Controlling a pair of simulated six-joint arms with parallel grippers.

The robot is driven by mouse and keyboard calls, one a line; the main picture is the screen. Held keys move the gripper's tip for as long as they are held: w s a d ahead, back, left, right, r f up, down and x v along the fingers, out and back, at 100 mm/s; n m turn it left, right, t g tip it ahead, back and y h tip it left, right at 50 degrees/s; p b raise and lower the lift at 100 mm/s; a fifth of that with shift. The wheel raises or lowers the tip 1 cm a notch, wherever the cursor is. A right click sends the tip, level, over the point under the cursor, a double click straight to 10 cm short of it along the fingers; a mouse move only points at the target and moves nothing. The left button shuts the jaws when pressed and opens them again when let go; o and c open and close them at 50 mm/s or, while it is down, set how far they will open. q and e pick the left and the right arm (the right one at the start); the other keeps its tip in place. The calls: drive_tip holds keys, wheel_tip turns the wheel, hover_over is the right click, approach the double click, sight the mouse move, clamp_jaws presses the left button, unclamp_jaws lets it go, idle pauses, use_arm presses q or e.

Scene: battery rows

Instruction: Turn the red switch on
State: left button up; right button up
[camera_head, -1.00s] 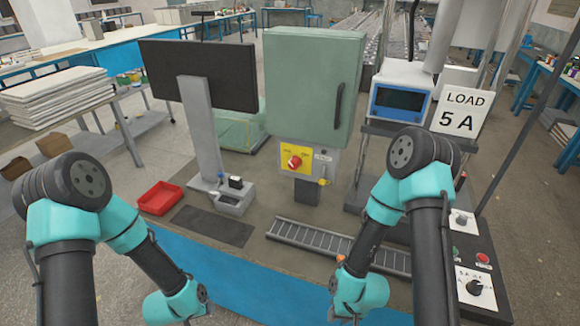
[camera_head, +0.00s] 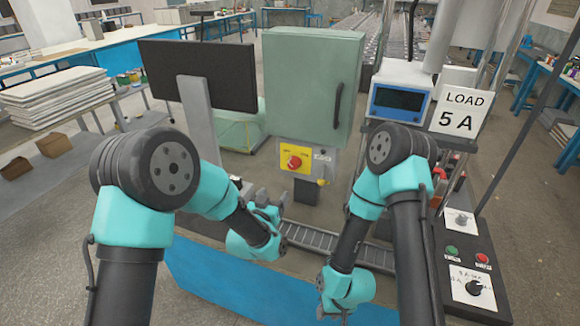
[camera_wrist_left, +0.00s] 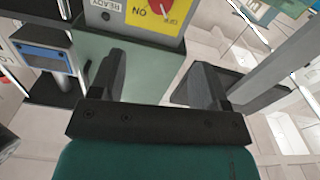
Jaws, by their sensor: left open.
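The red switch (camera_head: 294,162) is a round knob on a yellow plate (camera_head: 305,154), below the green cabinet (camera_head: 305,90). In the left wrist view, the red switch (camera_wrist_left: 163,6) is cut off by the top edge, upside down beside the word ON. My left gripper (camera_head: 272,199) is below and a little left of the switch in the head view, apart from it. Its two dark fingers (camera_wrist_left: 158,75) are spread and empty. My right gripper (camera_head: 338,315) hangs low at the front; its fingers are mostly hidden.
A monitor (camera_head: 205,75) on a grey post stands left of the cabinet. A slotted rail (camera_head: 305,238) lies on the bench in front. A control box (camera_head: 470,285) with buttons and a knob is at right. A LOAD 5 A sign (camera_head: 457,113) stands above it.

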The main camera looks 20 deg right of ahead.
sight(292, 166)
use_arm(q)
drive_tip(key=x, duration=1.7)
drive_tip(key=shift+w+f, duration=0.1)
drive_tip(key=shift+w, duration=0.1)
drive_tip(key=c, duration=0.9)
